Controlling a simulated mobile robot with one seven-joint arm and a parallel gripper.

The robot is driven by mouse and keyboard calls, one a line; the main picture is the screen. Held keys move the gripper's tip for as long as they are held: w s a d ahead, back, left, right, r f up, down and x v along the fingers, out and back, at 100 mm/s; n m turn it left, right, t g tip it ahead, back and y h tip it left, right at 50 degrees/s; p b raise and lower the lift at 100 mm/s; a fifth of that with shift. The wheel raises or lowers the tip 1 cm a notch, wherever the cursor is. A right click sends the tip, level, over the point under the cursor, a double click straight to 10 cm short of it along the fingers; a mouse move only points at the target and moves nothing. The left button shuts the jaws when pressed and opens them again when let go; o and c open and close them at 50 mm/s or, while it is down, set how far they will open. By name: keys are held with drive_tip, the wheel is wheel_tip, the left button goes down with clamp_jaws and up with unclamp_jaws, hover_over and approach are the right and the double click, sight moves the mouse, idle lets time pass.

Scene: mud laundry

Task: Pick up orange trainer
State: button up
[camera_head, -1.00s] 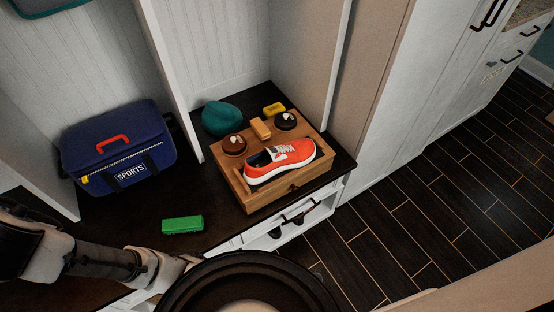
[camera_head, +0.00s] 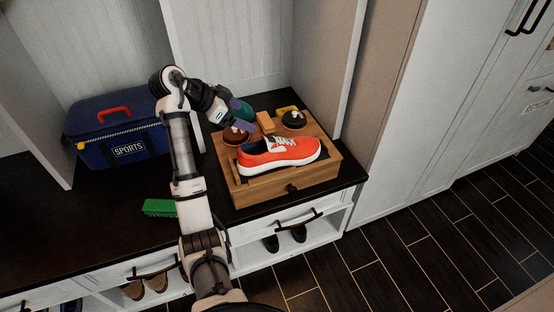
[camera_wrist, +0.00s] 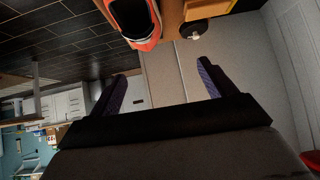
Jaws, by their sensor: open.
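The orange trainer (camera_head: 279,154) has a white sole and white laces. In the wrist view the trainer (camera_wrist: 134,20) shows at the top edge, partly cut off. My gripper (camera_head: 243,128) is open and empty above the back left of the box, just left of and behind the trainer, apart from it as far as I can tell. In the wrist view its two fingers (camera_wrist: 160,82) stand wide apart with nothing between them.
On the box are a brown round tin (camera_head: 235,137), a dark tin (camera_head: 294,120) and a tan block (camera_head: 266,122). A yellow item (camera_head: 287,110) sits behind. A green brush (camera_head: 159,207) and a blue sports bag (camera_head: 118,137) are left. White partitions flank the bench.

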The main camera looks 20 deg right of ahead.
sight(275, 139)
drive_tip(key=shift+m+g, duration=0.4)
drive_tip(key=shift+g, duration=0.1)
drive_tip(key=x, duration=0.3)
drive_tip(key=s+x, duration=0.1)
drive_tip(key=x, duration=0.5)
drive_tip(key=shift+s+a+f, duration=0.1)
drive_tip(key=shift+s+f, duration=0.2)
drive_tip(key=shift+f, duration=0.1)
drive_tip(key=shift+s+a+f+p+x, duration=0.1)
drive_tip(key=shift+p+x, duration=0.1)
drive_tip(key=shift+x, duration=0.75)
drive_tip(key=shift+s+a+f+p+x, duration=0.1)
drive_tip(key=shift+p+x, duration=0.1)
drive_tip(key=shift+x, duration=0.75)
drive_tip(key=shift+s+f+p+x, duration=0.1)
drive_tip(key=shift+s+p+x, duration=0.1)
drive_tip(key=shift+x, duration=0.8)
drive_tip(key=shift+r, duration=0.1)
drive_tip(key=c, duration=1.1)
drive_tip(key=shift+w, duration=0.1)
drive_tip(key=shift+c, duration=0.6)
drive_tip(key=shift+r, duration=0.1)
